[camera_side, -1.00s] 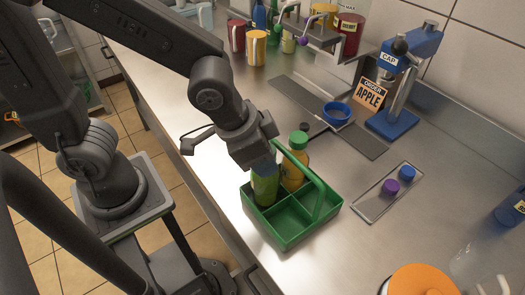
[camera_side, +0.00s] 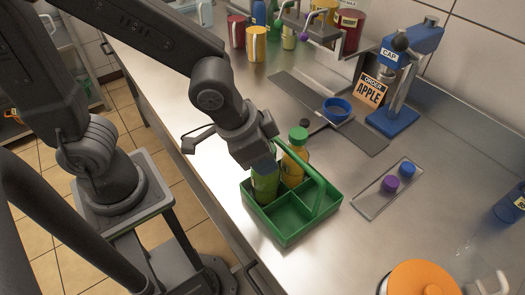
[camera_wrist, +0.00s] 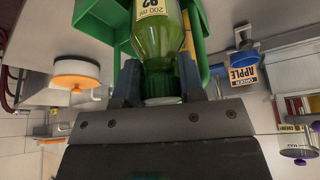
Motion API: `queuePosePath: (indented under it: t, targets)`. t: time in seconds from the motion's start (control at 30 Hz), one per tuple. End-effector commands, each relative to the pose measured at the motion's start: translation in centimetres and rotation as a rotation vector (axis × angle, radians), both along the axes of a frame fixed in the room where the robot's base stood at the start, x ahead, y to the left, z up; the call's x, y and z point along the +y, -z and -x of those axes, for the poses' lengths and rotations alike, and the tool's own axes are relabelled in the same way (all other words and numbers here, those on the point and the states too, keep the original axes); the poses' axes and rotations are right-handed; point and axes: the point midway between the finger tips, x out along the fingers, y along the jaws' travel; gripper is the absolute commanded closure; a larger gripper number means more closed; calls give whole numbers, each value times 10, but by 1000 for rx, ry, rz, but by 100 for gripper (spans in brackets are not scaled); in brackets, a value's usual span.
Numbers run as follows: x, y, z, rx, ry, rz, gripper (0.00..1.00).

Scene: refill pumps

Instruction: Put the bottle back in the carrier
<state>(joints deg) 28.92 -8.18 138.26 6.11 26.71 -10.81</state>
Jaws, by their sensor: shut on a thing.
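The green bottle (camera_side: 265,187) stands in the back left compartment of the green carrier (camera_side: 292,228). My gripper (camera_side: 262,160) is at its top, and the fingers hide its neck and cap in the side view. In the wrist view my gripper (camera_wrist: 160,88) has a finger on each side of the neck of the green bottle (camera_wrist: 157,35), shut on it. A second bottle (camera_side: 295,162), orange-yellow with a green cap, stands in the compartment beside it. The two front compartments look empty. The carrier's arched handle (camera_side: 322,190) rises close to the right of the bottles.
A tray with purple and blue caps (camera_side: 390,183) lies right of the carrier. The blue cap press (camera_side: 405,75) and an APPLE order sign (camera_side: 370,90) stand behind. An orange-lidded container (camera_side: 422,280) is at the front right. Bare steel counter surrounds the carrier.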

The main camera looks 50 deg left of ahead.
Motion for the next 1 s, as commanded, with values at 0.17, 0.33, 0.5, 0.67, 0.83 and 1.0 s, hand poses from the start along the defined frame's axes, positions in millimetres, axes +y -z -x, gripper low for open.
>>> queuePosePath:
  t: [0.17,0.33,0.5,0.67,0.83,1.0]
  targets:
    - [0,2,0,-1,0,0,100]
    - [0,4,0,-1,-1,1,61]
    - [0,4,0,-1,0,0,45]
    - [0,4,0,0,0,0,34]
    - [0,5,0,2,0,-2,34]
    - [0,-8,0,-2,0,1,34]
